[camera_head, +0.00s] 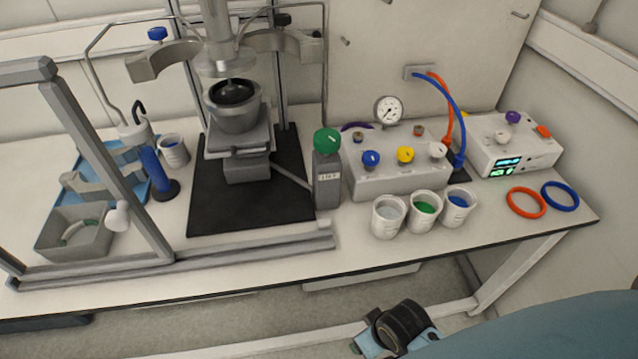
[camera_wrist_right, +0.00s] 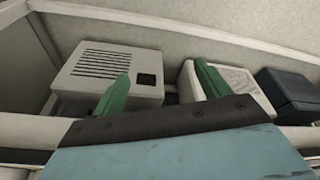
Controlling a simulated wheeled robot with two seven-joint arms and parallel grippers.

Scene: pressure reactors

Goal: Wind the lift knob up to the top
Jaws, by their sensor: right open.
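The green lift knob (camera_head: 327,141) sits on top of an upright grey box (camera_head: 327,182) with a small white label. A rod runs from this box to the lift stand (camera_head: 247,168), which holds a grey vessel (camera_head: 236,118) under the reactor head (camera_head: 218,50). The vessel's open top shows a dark inside, and it stands below the head. My right gripper (camera_wrist_right: 162,88) shows in the right wrist view with its two green fingers apart and nothing between them. It is away from the knob. My left gripper is out of view.
A valve box (camera_head: 395,178) with coloured knobs and a gauge (camera_head: 389,110) stands right of the lift box. Several cups, one with green contents (camera_head: 425,208), stand in front of it. A grey frame (camera_head: 110,165) blocks the left. Boxy units (camera_wrist_right: 110,75) fill the wrist view.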

